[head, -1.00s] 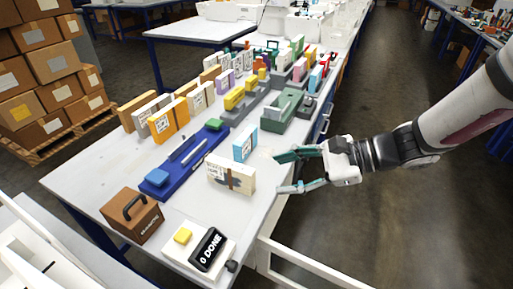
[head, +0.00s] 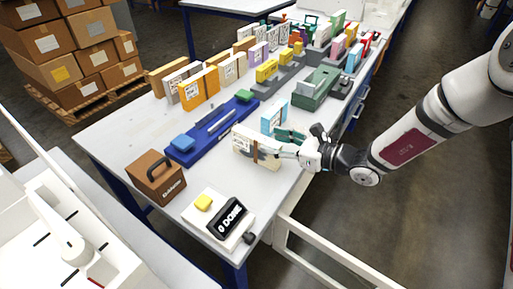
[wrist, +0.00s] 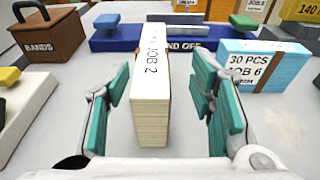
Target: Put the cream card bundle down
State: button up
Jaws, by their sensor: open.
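The cream card bundle (head: 243,143), with a brown band, stands on the white table near its right edge. In the wrist view the cream bundle (wrist: 150,112) stands upright, its top marked JOB 2. My gripper (head: 274,143) is open, with teal fingers. In the wrist view my gripper (wrist: 163,85) has one finger on each side of the bundle, with a visible gap on both sides. In the head view the gripper covers the bundle's right part.
A light blue bundle (wrist: 262,65) marked JOB 6 stands close to my right finger. A long blue fixture (head: 208,140) lies behind. A brown BANDS box (head: 155,177) and a counter reading 0 DONE (head: 229,217) stand in front. Several coloured bundles stand farther back.

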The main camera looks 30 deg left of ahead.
aim_at(262, 139)
jog(key=shift+s+r+x, duration=0.1)
jog(key=shift+s+x, duration=0.05)
jog(key=shift+x, duration=0.85)
jog(key=shift+s+r+x, duration=0.15)
jog(key=shift+x, duration=0.9)
jog(key=shift+s+r+x, duration=0.1)
jog(key=shift+x, duration=0.9)
jog(key=shift+a, duration=0.1)
grip_shut()
